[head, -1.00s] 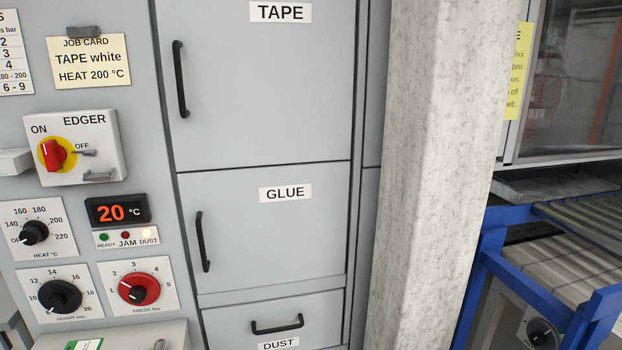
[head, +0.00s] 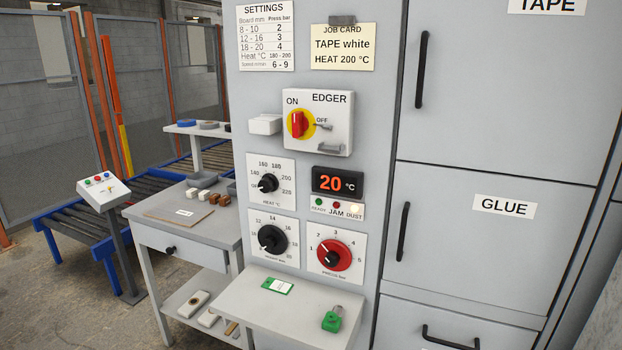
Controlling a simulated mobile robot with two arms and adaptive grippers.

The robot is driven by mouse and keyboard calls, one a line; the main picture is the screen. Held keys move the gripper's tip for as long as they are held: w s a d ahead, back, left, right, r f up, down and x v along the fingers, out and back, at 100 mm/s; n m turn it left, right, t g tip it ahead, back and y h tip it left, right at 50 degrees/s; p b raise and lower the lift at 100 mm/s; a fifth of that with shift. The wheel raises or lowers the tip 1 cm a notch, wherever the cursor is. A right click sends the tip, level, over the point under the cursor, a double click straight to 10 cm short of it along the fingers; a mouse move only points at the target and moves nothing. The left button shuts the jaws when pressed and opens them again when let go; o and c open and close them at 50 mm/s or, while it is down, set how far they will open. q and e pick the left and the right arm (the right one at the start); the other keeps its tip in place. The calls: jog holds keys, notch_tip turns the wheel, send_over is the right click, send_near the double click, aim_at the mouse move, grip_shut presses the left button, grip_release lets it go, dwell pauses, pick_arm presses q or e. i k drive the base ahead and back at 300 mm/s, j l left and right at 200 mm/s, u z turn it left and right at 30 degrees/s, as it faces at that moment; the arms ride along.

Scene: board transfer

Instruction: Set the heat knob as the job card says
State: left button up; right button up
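The heat knob (head: 268,184) is a small black dial on a white plate on the grey cabinet, marked 140 to 220 °C. Its pointer appears turned to the lower left, near the off end of the scale. The job card (head: 342,47) above reads TAPE white, HEAT 200 °C. The display (head: 338,183) beside the knob shows 20 °C in orange. Neither of my grippers is in view.
The red EDGER switch (head: 298,124) is above, the height knob (head: 271,239) and red pressure knob (head: 333,256) below. A shelf (head: 290,298) juts out underneath. A side table (head: 208,225) stands left.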

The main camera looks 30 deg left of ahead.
aim_at(268, 183)
jog(key=u, duration=1.25)
